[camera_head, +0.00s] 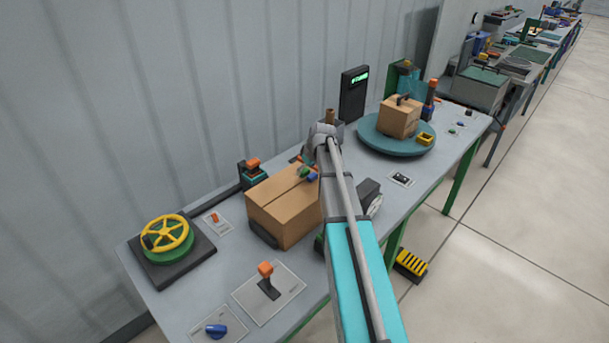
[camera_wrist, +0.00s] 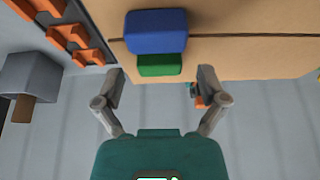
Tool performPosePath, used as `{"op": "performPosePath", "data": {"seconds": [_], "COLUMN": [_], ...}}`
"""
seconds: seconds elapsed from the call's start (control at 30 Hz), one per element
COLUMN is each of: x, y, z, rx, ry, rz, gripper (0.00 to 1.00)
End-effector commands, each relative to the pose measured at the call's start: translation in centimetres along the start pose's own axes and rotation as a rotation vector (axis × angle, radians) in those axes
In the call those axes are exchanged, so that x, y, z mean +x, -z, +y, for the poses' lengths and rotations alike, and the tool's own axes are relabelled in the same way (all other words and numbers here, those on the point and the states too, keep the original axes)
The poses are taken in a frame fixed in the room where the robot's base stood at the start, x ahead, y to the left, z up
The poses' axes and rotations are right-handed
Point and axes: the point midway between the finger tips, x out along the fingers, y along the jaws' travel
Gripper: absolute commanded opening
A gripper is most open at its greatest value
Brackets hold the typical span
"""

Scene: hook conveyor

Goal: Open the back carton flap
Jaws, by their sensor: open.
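The brown cardboard carton (camera_head: 283,208) stands on the grey workbench, and its top looks shut. Its surface (camera_wrist: 240,55) spans the upper part of the wrist view, with a dark seam across it. A blue tab (camera_wrist: 156,32) lies at the seam, and a green tab (camera_wrist: 160,65) sits just below it near the carton's edge. My gripper (camera_wrist: 161,75) is open, with one finger on each side of the green tab's lower end and nothing held. In the head view my arm hides most of the gripper and the carton's right side.
A yellow handwheel (camera_head: 166,234) stands at the bench's left end. An orange-topped lever (camera_head: 267,277) is in front of the carton. A teal turntable (camera_head: 376,140) bears a smaller box (camera_head: 399,120) to the right. The grey wall (camera_head: 130,110) is close behind the bench.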

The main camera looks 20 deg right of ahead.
Motion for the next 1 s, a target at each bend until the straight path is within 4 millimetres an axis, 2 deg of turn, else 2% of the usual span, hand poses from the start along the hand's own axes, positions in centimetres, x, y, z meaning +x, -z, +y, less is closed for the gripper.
{"op": "performPosePath", "data": {"seconds": [0.13, 0.57, 1.0], "x": [0.71, 0.78, 0.78], "y": [-0.04, -0.02, -0.04], "z": [0.03, 0.04, 0.05], "rx": [0.000, 0.000, 0.001], "ry": [0.000, 0.000, 0.000], "rz": [0.000, 0.000, 0.000], "gripper": [0.91, 0.90, 0.08]}}
